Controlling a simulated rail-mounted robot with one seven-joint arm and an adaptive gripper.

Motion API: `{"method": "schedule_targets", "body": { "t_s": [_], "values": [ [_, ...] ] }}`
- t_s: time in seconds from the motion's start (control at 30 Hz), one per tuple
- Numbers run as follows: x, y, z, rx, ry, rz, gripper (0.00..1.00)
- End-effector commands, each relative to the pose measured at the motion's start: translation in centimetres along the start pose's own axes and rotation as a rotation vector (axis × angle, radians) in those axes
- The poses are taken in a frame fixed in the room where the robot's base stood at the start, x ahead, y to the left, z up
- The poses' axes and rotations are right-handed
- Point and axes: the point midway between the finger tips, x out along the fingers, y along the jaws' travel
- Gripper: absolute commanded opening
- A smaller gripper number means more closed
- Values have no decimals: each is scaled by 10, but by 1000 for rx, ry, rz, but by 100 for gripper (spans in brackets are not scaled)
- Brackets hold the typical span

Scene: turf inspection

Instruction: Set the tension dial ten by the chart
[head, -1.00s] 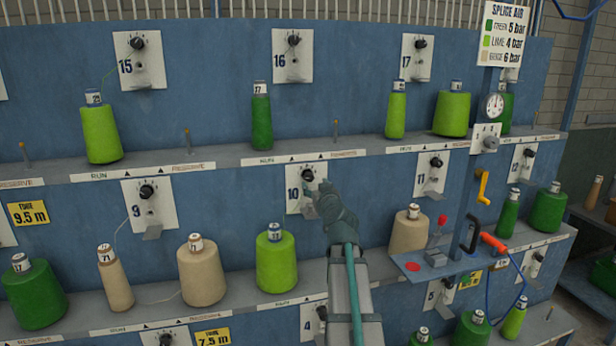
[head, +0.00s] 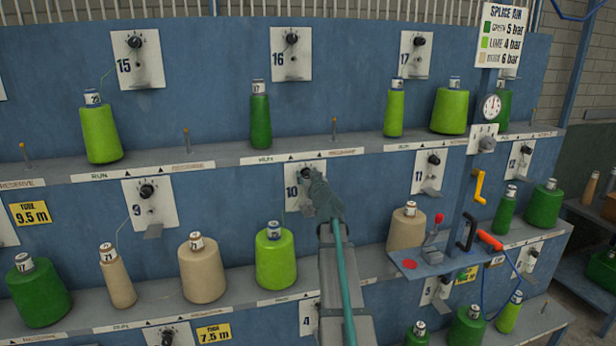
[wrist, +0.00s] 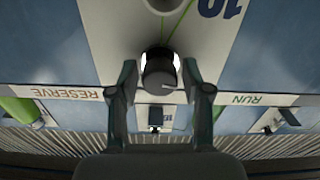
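Tension dial ten (head: 305,173) is a black knob on the white plate marked 10 (head: 291,204), in the middle row. In the wrist view, upside down, the knob (wrist: 160,76) shows a pale pointer line on its face. My gripper (head: 315,182) is at this dial, partly covering the plate. In the wrist view the two fingers of my gripper (wrist: 161,85) stand apart on either side of the knob, with small gaps visible. The chart (head: 503,36) at upper right reads SPLICE AIR: green 5 bar, lime 4 bar, and a third row of 6 bar. The dial's scale is unreadable.
A lime cone (head: 275,257) and a beige cone (head: 406,229) stand on the shelf below, left and right of my arm. A small blue bench (head: 420,266) with a red-knobbed lever juts out at right. A gauge (head: 491,107) hangs under the chart.

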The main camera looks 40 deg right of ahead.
Motion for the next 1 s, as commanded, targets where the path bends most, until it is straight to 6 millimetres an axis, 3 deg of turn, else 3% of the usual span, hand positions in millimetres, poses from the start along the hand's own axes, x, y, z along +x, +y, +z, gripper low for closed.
{"method": "schedule_targets", "body": {
  "t_s": [0.03, 0.23, 0.27, 0.63, 1.0],
  "values": [
    [0, 0, 0, 0, 0, 0, 35],
    [0, 0, 0, 0, 0, 0, 1],
    [0, 0, 0, 0, 0, 0, 0],
    [0, 0, 1, 57, -1, 0, 0],
    [0, 1, 2, 323, 0, 0, 0]
  ]
}}
